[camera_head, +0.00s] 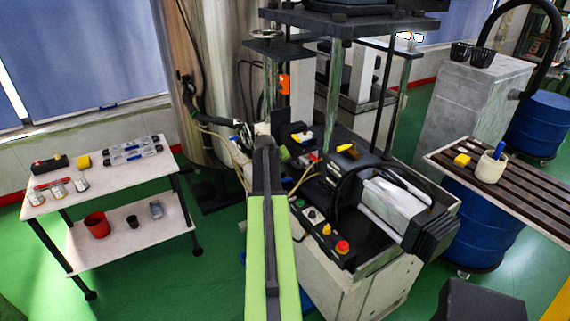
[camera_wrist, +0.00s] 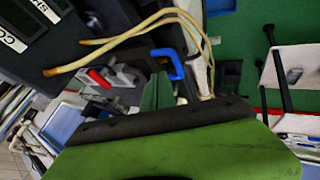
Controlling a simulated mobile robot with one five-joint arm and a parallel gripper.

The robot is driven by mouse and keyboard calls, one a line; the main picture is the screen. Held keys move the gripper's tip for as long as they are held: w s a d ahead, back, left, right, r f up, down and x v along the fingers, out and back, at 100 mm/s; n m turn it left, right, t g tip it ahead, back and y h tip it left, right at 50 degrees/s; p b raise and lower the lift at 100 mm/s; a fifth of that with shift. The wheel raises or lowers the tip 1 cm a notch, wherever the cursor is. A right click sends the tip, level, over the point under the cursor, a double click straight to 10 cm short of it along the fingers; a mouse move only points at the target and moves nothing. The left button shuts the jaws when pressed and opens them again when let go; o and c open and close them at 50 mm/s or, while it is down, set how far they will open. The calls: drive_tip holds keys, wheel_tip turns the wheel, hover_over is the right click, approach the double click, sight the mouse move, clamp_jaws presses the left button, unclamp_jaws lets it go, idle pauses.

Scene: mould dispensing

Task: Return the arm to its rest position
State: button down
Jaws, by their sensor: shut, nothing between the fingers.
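My arm stretches forward from the bottom middle of the head view, with a light green link and a dark upper end. My gripper (camera_head: 263,131) is at the far end of it, small in the picture, in front of the machine (camera_head: 345,275). It is shut and holds nothing. In the wrist view, a green part of mine with a dark edge fills the bottom. Past it are pale hoses (camera_wrist: 150,22), a blue clip-like part (camera_wrist: 176,64) and a red part (camera_wrist: 98,78). I cannot tell whether anything touches the gripper.
A white two-tier cart (camera_head: 125,180) with cans, tools and cups stands at the left. The machine's posts (camera_head: 333,95) rise close beyond my arm. At the right are a slatted bench (camera_head: 520,190) and blue drums (camera_head: 470,225). Green floor is open between cart and machine.

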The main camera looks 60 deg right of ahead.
drive_tip(key=shift+s+a+r, duration=0.15)
drive_tip(key=shift+a+r, duration=0.15)
drive_tip(key=shift+r, duration=0.1)
